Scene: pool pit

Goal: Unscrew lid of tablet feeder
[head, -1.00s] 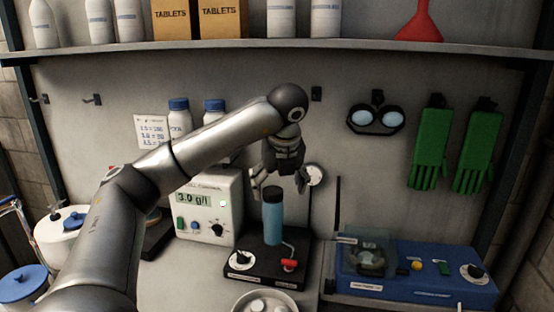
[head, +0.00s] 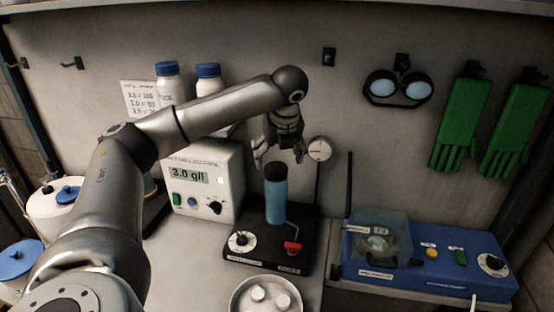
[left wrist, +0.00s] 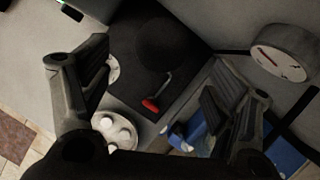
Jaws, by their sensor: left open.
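The tablet feeder is a blue cylinder (head: 276,203) with a dark lid (head: 275,172), upright on a black base (head: 250,262) with a white dial and a red-handled lever (head: 292,247). My left gripper (head: 279,160) is open and points down at the lid, its fingertips around lid-top height in the head view. In the left wrist view the open left gripper (left wrist: 158,72) has the dark round lid (left wrist: 165,42) between and beyond its fingers; contact cannot be told. The cylinder is hidden there beneath the lid. My right gripper is not in view.
A bowl with white tablets (head: 240,300) stands in front. A meter box (head: 205,185) is left of the feeder, a blue device (head: 440,272) right. A round gauge (head: 319,149) stands close behind the gripper. Blue-capped bottles (head: 168,85), goggles (head: 398,88) and green gloves (head: 461,125) are behind.

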